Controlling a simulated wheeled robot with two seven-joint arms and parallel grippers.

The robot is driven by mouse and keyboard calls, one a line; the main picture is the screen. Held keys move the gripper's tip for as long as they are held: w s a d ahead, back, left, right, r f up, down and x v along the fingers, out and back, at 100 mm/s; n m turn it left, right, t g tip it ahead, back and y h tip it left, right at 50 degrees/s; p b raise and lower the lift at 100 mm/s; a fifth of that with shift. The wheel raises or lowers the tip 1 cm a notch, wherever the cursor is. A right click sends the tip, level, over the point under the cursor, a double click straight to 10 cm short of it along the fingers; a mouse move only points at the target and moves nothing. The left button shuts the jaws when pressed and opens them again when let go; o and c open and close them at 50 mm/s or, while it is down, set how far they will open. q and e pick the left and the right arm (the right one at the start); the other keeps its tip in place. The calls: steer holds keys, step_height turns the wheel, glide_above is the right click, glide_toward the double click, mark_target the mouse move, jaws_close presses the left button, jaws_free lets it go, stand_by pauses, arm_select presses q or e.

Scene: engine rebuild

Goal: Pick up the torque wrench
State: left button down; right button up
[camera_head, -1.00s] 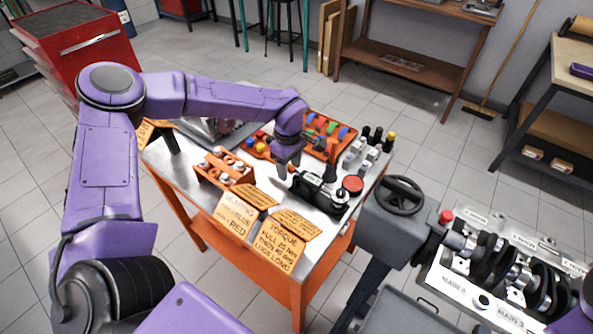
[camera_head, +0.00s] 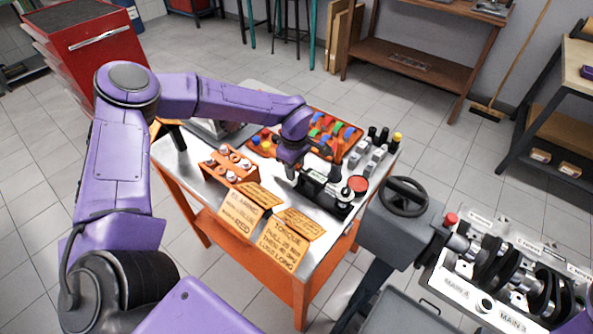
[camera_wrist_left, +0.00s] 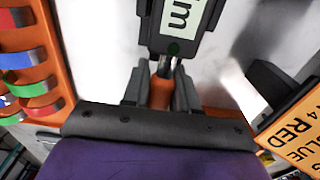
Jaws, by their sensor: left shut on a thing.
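The torque wrench shows in the left wrist view as an orange grip (camera_wrist_left: 160,93) with metal rods ahead of it, between my fingers. A black body with an "Nm" label (camera_wrist_left: 181,22) lies just beyond the fingertips. My left gripper (camera_wrist_left: 161,75) is shut on the grip. In the head view my left gripper (camera_head: 291,168) points down at the left end of the black unit (camera_head: 325,193) on the steel-topped table. The fingers and wrist hide most of the grip there. I cannot tell whether it is clear of the table. My right gripper is not in view.
An orange rack with round parts (camera_head: 229,168) and lettered cards (camera_head: 283,247) lie left and in front. A red-topped round part (camera_head: 358,184) sits right of the black unit. An orange tray of coloured pieces (camera_head: 345,137) is behind. A crankshaft stand (camera_head: 460,284) is at right.

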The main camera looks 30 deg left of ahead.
arm_select(q)
steer(key=s+d+r+b, duration=0.3)
steer(key=s+d+r, duration=0.4)
steer(key=s+r, duration=0.4)
steer(key=shift+s+d+r, duration=0.3)
steer(key=shift+d+r, duration=0.1)
steer(key=shift+r, duration=0.3)
steer(key=c, duration=1.6)
jaws_free()
jaws_close()
